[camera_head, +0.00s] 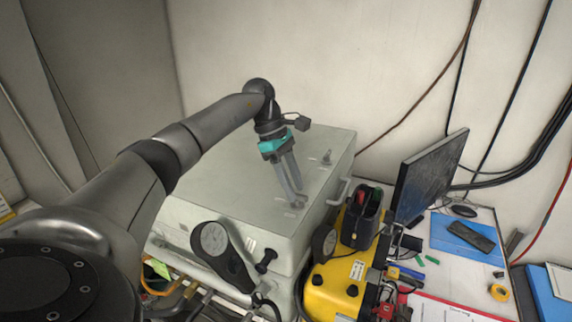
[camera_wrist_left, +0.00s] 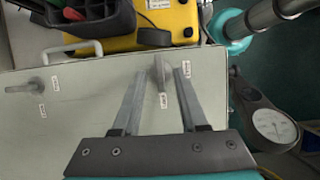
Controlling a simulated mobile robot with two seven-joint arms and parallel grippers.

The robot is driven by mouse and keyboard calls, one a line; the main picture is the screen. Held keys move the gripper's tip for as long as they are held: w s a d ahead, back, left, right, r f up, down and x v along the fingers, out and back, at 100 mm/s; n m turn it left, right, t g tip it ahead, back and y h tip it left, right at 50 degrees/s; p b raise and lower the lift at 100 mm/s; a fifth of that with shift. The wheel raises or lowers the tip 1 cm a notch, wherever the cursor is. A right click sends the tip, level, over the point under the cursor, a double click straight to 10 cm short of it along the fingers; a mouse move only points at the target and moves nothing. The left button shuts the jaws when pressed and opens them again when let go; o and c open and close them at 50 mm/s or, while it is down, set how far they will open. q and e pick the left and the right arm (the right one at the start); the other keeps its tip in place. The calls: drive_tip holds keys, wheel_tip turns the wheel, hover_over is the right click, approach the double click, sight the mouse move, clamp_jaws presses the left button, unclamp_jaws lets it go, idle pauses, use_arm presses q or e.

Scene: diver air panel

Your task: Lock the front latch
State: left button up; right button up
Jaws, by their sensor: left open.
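A pale grey panel box (camera_head: 225,185) has two small grey latches on its top. The nearer one, which I take as the front latch (camera_head: 299,201), lies close to the box's right edge. My left gripper (camera_head: 297,196) points down at it with its fingers apart. In the left wrist view this latch (camera_wrist_left: 159,70) shows between the tips of my left gripper (camera_wrist_left: 160,74); no finger visibly grips it. Its lever runs roughly along the fingers. Two small white labels flank it, too small to read. The far latch (camera_head: 327,158) also shows in the wrist view (camera_wrist_left: 26,87), its lever lying crosswise. My right gripper is out of view.
A bar handle (camera_head: 341,192) sticks out from the box's right side. A yellow case (camera_head: 336,291) and a monitor (camera_head: 428,178) stand to the right. The box top around the latches is clear.

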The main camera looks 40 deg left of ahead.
use_arm(q)
drive_tip(key=v, duration=1.4)
drive_tip(key=shift+a+r, duration=0.2)
drive_tip(key=shift+r, duration=0.15)
